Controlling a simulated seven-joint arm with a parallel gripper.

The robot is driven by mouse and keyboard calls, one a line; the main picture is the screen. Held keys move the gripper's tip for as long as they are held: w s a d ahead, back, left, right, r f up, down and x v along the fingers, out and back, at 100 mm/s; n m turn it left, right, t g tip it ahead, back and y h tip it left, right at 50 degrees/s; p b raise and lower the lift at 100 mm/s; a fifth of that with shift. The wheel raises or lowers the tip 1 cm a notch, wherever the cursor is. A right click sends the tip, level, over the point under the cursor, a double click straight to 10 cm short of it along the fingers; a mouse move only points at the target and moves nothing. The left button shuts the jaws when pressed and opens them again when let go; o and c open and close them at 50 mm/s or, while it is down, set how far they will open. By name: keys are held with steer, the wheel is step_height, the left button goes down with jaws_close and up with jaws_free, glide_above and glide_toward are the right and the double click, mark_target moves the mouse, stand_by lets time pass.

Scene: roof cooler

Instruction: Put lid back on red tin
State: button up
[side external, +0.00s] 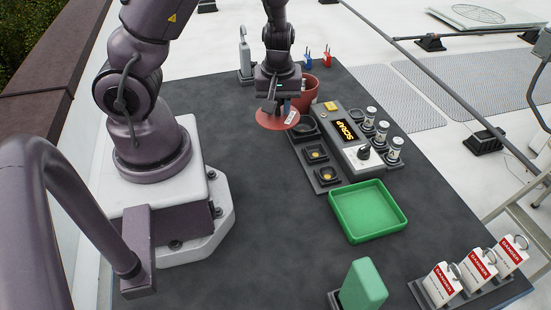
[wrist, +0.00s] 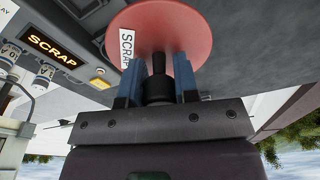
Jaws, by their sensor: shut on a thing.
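A round red lid (side external: 275,119) with a white label hangs from my gripper (side external: 272,104) in the side view. In the wrist view, the blue fingers of my gripper (wrist: 158,85) are shut on the lid's dark knob, and the red lid (wrist: 185,30) with its "SCRAP" label spreads out beyond them. The red tin (side external: 310,92) stands behind and to the right of my gripper in the side view, partly hidden by it. The lid is held apart from the tin, in front and to the left of it. The tin's opening is mostly hidden.
A grey control unit (side external: 352,143) with a "SCRAP" display and glass jars (side external: 383,129) stands right of the lid. A green tray (side external: 368,210), a green block (side external: 363,285) and danger tags (side external: 478,264) are nearer the camera. Red and blue tags (side external: 308,61) stand behind the tin.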

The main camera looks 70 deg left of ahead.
steer(key=n, duration=0.1)
steer(key=s+a+n, duration=0.1)
steer(key=shift+s+a+f+n, duration=0.1)
steer(key=shift+s+f+n, duration=0.1)
steer(key=shift+f+n, duration=0.15)
steer(key=shift+s+a+n+g, duration=0.2)
steer(key=shift+s+n+g, duration=0.1)
steer(key=shift+n, duration=0.55)
steer(key=n, duration=0.3)
steer(key=shift+a+f, duration=0.1)
steer(key=shift+a, duration=0.1)
steer(key=shift+f, duration=4)
steer(key=o, duration=1)
steer(key=shift+f, duration=0.1)
